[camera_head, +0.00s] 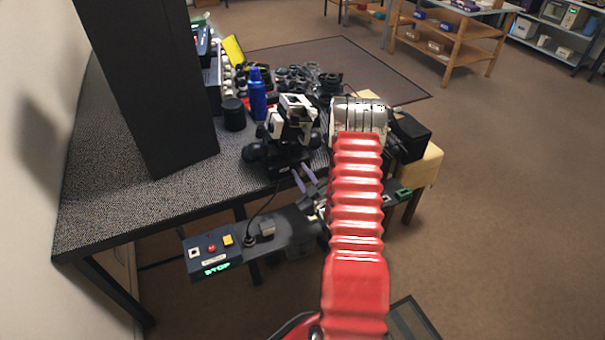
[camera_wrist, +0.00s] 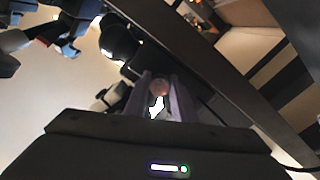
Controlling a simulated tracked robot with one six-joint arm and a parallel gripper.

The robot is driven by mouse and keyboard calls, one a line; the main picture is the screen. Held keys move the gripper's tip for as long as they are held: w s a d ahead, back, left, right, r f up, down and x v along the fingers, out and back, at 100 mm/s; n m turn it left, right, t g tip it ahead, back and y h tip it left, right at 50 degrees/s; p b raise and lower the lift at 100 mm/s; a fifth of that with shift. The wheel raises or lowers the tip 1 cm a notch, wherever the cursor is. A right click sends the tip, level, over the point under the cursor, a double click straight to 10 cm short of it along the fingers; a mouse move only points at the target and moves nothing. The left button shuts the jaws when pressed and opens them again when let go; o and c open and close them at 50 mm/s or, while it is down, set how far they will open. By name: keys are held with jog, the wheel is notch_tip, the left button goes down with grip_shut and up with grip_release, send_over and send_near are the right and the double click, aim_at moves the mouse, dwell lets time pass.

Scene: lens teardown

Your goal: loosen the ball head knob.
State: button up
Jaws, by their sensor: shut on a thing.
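A black-and-white device (camera_head: 291,122) stands on a dark base near the table's front edge, with dark rounded parts low on its sides. My gripper (camera_head: 300,170) comes up from below at that edge, its two pale purple fingers pointing at the device's underside. In the wrist view, my gripper (camera_wrist: 162,86) has its fingers close around a small round reddish-brown end, which I take for the ball head knob (camera_wrist: 160,88). Most of the knob is hidden between the fingers. A dark rounded part (camera_wrist: 118,38) lies just beyond the fingertips.
A tall black panel (camera_head: 145,85) stands on the grey table (camera_head: 130,205) at left. A blue bottle (camera_head: 257,95), a black cylinder (camera_head: 233,114) and several dark small parts stand behind the device. A silver machine (camera_head: 358,115) is at right, partly behind my red arm.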

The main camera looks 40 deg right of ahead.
jog(key=n, duration=0.4)
jog(key=shift+n, duration=0.3)
jog(key=n, duration=0.4)
jog(key=shift+a+f, duration=0.1)
jog(key=shift+f, duration=0.05)
jog(key=shift+n, duration=0.4)
jog(key=o, duration=1.1)
jog(key=shift+c, duration=0.2)
jog(key=v, duration=1.3)
jog(key=shift+s, duration=0.4)
